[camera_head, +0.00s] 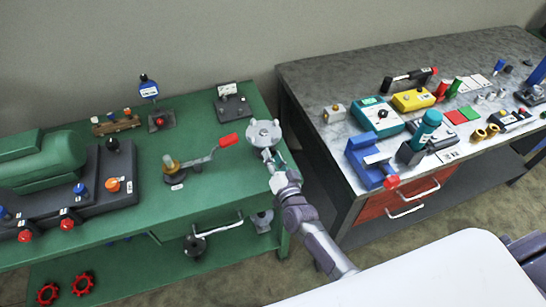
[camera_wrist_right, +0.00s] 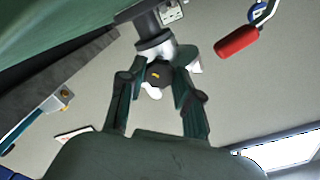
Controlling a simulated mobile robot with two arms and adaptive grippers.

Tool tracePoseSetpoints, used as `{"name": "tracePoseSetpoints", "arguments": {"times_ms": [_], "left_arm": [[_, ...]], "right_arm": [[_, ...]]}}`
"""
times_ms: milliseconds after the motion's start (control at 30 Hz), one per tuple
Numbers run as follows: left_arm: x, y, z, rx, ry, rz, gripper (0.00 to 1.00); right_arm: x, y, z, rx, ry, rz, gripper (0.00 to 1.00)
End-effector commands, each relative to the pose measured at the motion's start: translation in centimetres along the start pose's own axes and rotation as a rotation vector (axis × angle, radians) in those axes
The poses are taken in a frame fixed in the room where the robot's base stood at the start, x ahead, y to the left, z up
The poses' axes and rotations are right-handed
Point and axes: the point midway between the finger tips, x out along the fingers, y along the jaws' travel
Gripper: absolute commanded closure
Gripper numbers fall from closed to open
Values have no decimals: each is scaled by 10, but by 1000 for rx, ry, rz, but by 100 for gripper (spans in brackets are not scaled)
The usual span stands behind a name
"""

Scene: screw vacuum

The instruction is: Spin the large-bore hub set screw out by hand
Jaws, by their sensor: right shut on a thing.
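The pale grey hub (camera_head: 263,130) stands at the right end of the green bench. It also shows in the wrist view, below a dark collar, as a white body (camera_wrist_right: 157,52). My right gripper (camera_head: 272,160) reaches up to the hub's near side. In the wrist view its two dark fingers (camera_wrist_right: 158,84) close around a dark round piece with a yellow mark (camera_wrist_right: 156,75), which appears to be the set screw. The exact finger contact and the thread are hidden. My left gripper is not in view.
A lever with a red grip (camera_head: 228,140) stands left of the hub on the green bench (camera_head: 215,195). A dark block (camera_head: 232,105) lies behind. To the right, past a gap, a grey table (camera_head: 310,84) holds a blue vise (camera_head: 367,160) and several tools.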

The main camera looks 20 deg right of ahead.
Motion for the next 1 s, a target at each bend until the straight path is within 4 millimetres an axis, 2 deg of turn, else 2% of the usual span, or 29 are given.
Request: {"name": "tracePoseSetpoints", "arguments": {"times_ms": [267, 300, 400, 433, 767, 867, 1000], "left_arm": [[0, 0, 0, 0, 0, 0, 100], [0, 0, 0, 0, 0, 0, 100], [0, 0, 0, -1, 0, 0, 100], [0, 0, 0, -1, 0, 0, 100], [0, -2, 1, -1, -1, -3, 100], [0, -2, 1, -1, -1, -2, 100], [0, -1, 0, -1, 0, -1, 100]], "right_arm": [[0, 0, 0, 1, 0, 1, 100], [0, 0, 0, 1, 0, 1, 60], [0, 0, 0, 1, 0, 1, 43], [0, 0, 0, 1, 0, 1, 41], [-3, 0, 0, 1, -1, 1, 41], [-13, 1, 1, 2, -2, 2, 41], [-39, 2, 1, 2, -2, 3, 41]]}}
